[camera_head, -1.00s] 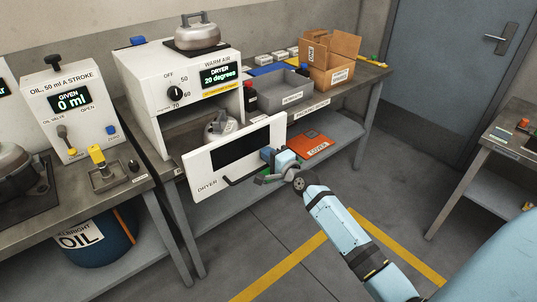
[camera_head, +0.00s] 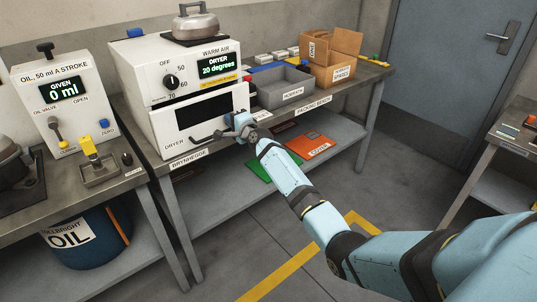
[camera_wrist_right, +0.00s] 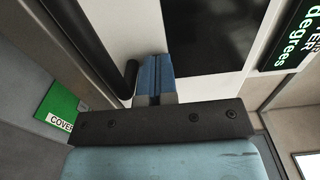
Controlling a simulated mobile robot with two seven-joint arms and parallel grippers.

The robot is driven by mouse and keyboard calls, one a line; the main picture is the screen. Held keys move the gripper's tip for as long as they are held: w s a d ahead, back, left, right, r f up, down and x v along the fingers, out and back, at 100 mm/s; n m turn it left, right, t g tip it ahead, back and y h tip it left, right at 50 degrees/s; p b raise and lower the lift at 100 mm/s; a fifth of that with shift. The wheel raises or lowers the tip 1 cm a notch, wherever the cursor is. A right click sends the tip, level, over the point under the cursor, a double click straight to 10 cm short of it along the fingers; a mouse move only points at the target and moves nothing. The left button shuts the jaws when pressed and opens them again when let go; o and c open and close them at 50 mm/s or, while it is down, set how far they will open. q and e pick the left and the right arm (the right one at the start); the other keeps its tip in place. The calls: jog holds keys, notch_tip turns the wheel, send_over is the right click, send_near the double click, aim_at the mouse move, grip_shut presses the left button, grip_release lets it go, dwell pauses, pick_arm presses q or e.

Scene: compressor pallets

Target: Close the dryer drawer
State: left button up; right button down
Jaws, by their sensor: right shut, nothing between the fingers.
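The dryer (camera_head: 171,62) is a white box on the bench, with a display reading 20 degrees. Its drawer (camera_head: 166,128) has a white front with a dark window and a dark handle. The drawer front sits at the dryer's face, with no clear gap visible. My right gripper (camera_head: 239,127) is at the right part of the drawer front, beside the handle. In the right wrist view its blue fingers (camera_wrist_right: 155,78) are together with nothing between them, against or very near the white front, next to the handle (camera_wrist_right: 90,45). My left gripper is not in view.
The oil dispenser (camera_head: 62,98) is on the left bench. Green and orange covers (camera_head: 309,146) lie on the lower shelf.

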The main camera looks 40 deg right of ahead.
jog(key=shift+w+b, duration=0.5)
jog(key=shift+w, duration=0.65)
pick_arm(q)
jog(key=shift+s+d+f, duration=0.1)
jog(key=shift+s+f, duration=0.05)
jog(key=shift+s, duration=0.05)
pick_arm(e)
jog(key=shift+r, duration=0.35)
